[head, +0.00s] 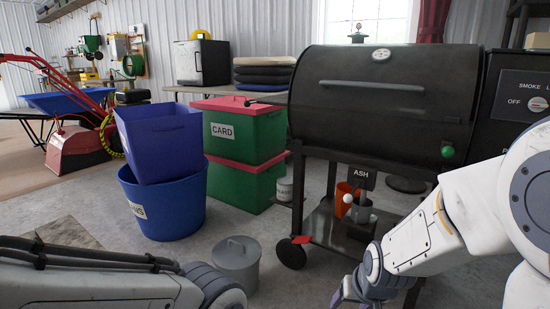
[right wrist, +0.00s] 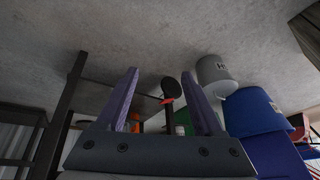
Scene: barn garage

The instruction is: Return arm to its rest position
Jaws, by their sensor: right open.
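My right arm (head: 425,225) comes in from the right and reaches down in front of the black smoker grill. Its gripper is at the lower edge of the head view, where only part of a purple finger (head: 337,298) shows. In the right wrist view the two purple fingers of my right gripper (right wrist: 160,72) are apart, with nothing between them. My left arm (head: 90,280) lies low across the bottom left of the head view. Its gripper is out of frame.
The grill (head: 385,100) stands close beyond my right arm, with its wheel (head: 291,253) and lower shelf (head: 340,228) nearby. A grey lidded bin (head: 237,263) stands on the floor between my arms. A blue tub (head: 165,205) and green CARD boxes (head: 240,130) are behind.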

